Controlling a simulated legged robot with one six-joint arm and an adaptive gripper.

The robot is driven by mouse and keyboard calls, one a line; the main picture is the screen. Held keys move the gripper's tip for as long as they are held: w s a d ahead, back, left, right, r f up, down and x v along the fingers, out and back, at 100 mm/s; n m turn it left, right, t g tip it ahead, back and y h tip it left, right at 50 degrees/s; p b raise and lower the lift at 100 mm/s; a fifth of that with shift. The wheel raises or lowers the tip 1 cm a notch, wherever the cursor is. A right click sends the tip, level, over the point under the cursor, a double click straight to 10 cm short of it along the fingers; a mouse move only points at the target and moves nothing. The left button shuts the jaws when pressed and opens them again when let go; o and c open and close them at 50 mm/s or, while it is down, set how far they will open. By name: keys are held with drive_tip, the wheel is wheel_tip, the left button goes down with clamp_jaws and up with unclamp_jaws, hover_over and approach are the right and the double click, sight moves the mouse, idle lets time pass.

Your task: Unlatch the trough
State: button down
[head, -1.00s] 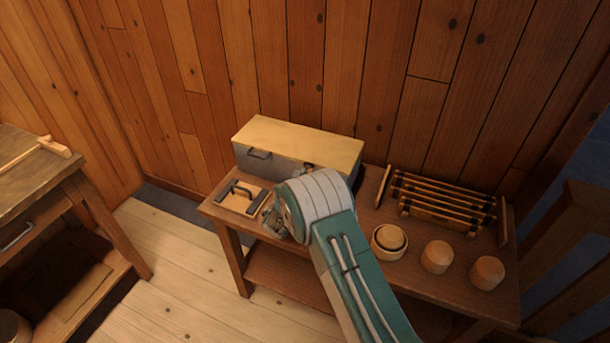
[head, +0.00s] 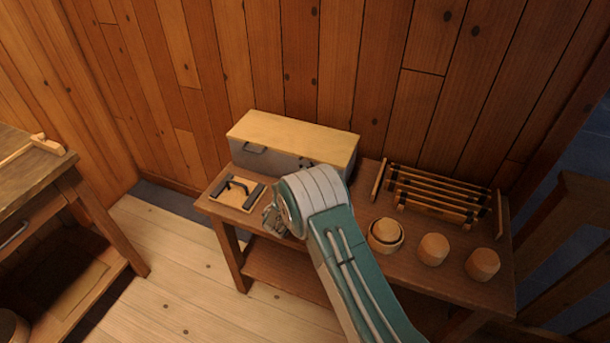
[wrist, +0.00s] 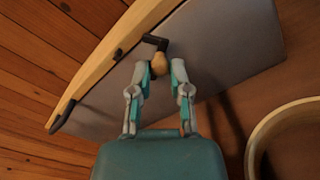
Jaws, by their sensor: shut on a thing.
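The trough is a grey box with a pale wooden lid (head: 295,137), at the back of the bench against the wall. In the wrist view its grey front (wrist: 225,50) and the lid's edge (wrist: 108,68) run diagonally. A dark bent latch arm (wrist: 154,41) with a rounded wooden knob (wrist: 159,62) is on the front near the lid. My gripper (wrist: 160,72) is shut on the knob, with a finger on each side. In the head view my arm hides the fingertips, and the latch shows only in part above it.
A dark handle (head: 254,148) is at the front's left. A board with dark fittings (head: 237,191) lies left of my arm. To the right are a round wooden bowl (head: 386,235), two wooden pieces (head: 433,249) (head: 482,264) and a slatted rack (head: 435,199). Another table (head: 28,172) stands left.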

drive_tip(key=shift+f, duration=0.1)
idle(0.3)
drive_tip(key=c, duration=0.6)
unclamp_jaws()
drive_tip(key=shift+s, duration=0.1)
drive_tip(key=v, duration=1.2)
